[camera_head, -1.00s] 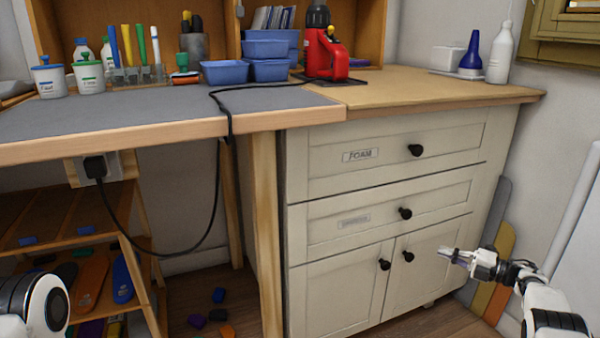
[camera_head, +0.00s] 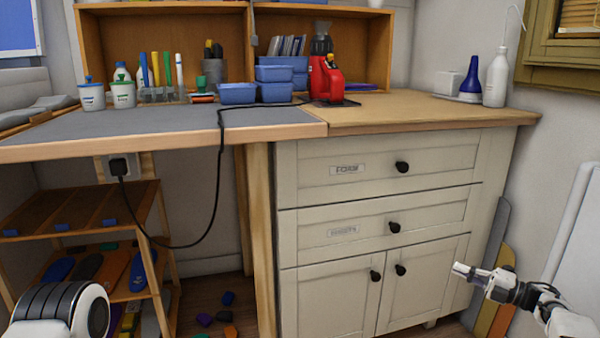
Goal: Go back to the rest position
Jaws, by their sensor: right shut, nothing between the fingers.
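My right gripper (camera_head: 468,273) is shut and empty. It is in the air in front of the lower right cabinet door, at the lower right of the head view, pointing left. My left arm shows only as a white and black link at the lower left corner; its gripper is outside the picture. The white cabinet (camera_head: 330,262) has two shut drawers, the upper one labelled FOAM (camera_head: 347,169), and two shut doors below.
A workbench with a grey mat (camera_head: 120,134) and a wooden top (camera_head: 430,112) carries blue bins (camera_head: 238,94), bottles and a red machine (camera_head: 326,80). A shelf rack (camera_head: 80,212) with insoles stands at the left. A black cord hangs down. Small coloured pieces lie on the floor.

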